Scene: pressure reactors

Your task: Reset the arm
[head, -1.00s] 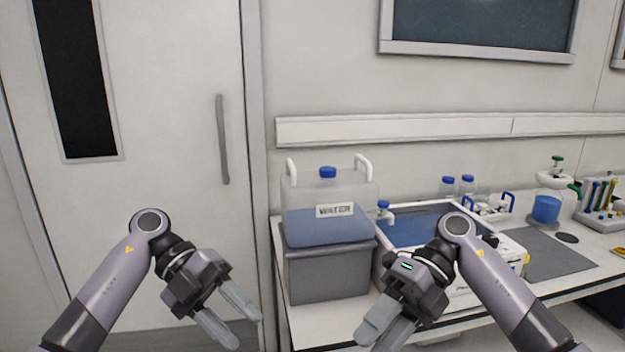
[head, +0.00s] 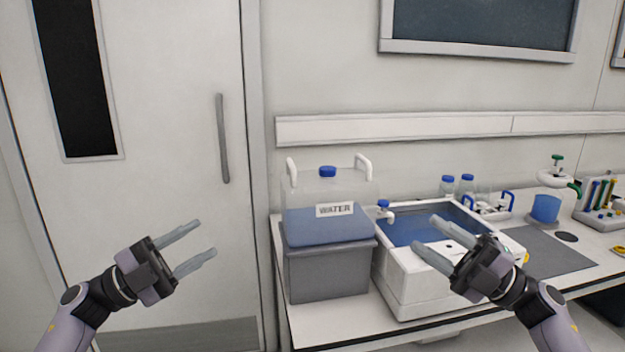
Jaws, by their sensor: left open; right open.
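My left gripper (head: 205,240) is open and empty in front of the door, its fingers pointing up and to the right. My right gripper (head: 426,235) is open and empty, its fingers pointing up and to the left. In the picture it overlaps the front of the white water bath (head: 415,285); I cannot tell how far apart they are. Both forearms come in from the lower corners, low in the head view.
A clear water container (head: 300,228) with a blue cap stands on a grey box (head: 325,275) on the bench (head: 305,325). Bottles (head: 467,187), a grey mat (head: 545,253) and a tube rack (head: 600,214) are further right. A door (head: 170,130) with a handle stands left.

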